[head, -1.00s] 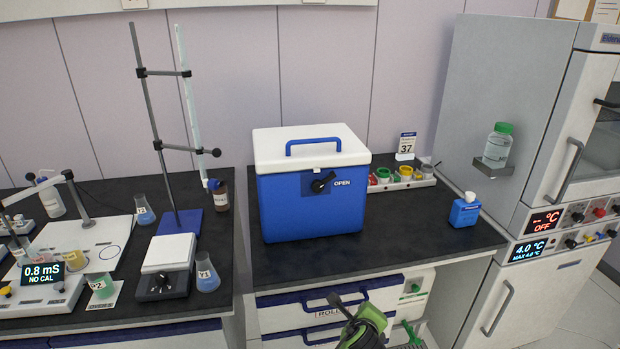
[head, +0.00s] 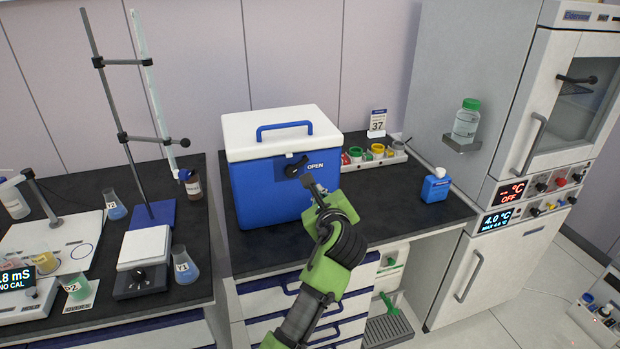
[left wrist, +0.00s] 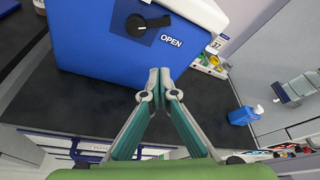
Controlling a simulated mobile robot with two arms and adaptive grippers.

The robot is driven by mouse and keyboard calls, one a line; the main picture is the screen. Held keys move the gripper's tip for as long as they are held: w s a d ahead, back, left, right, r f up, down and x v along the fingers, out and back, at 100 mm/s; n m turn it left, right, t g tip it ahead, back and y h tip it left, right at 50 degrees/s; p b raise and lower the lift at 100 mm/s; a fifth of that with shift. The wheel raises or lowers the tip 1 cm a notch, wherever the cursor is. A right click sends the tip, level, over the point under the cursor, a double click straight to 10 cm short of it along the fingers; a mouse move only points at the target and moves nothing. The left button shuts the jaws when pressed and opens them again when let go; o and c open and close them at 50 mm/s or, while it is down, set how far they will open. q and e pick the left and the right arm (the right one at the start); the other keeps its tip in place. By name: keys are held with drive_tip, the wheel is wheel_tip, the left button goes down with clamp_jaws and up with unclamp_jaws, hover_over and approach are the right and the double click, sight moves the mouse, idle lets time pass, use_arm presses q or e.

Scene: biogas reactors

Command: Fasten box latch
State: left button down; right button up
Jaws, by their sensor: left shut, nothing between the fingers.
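The blue cooler box (head: 262,196) with a white lid (head: 280,133) and a blue handle stands on the black bench top. Its lid looks down. A black rotary latch (head: 296,166) sits on the front near the top, beside the word "OPEN". My left gripper (head: 311,184) is shut and empty in front of the box, just below and right of the latch. In the left wrist view, the closed fingertips (left wrist: 159,72) point at the box front, below the latch (left wrist: 136,25). Whether the tips touch the box is unclear. My right gripper is not in view.
A rack of colored-cap containers (head: 376,155) is behind the box at right. A small blue bottle (head: 435,186) stands farther right on the bench. A stand, a balance (head: 146,250) and flasks are at left. Drawers lie below the bench.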

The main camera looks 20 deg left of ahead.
sight(297, 166)
use_arm(q)
drive_tip(key=w+a+p, duration=0.1)
drive_tip(key=w, duration=0.1)
drive_tip(key=w+a+p, duration=0.1)
drive_tip(key=w+a, duration=0.1)
drive_tip(key=w, duration=0.1)
drive_tip(key=w+a+p, duration=0.1)
drive_tip(key=w+a, duration=0.1)
drive_tip(key=shift+w+a+r, duration=0.1)
drive_tip(key=shift+w+r, duration=0.1)
drive_tip(key=shift+w, duration=0.05)
drive_tip(key=shift+s+a+r, duration=0.15)
drive_tip(key=shift+s+r, duration=0.05)
drive_tip(key=shift+w+f, duration=0.1)
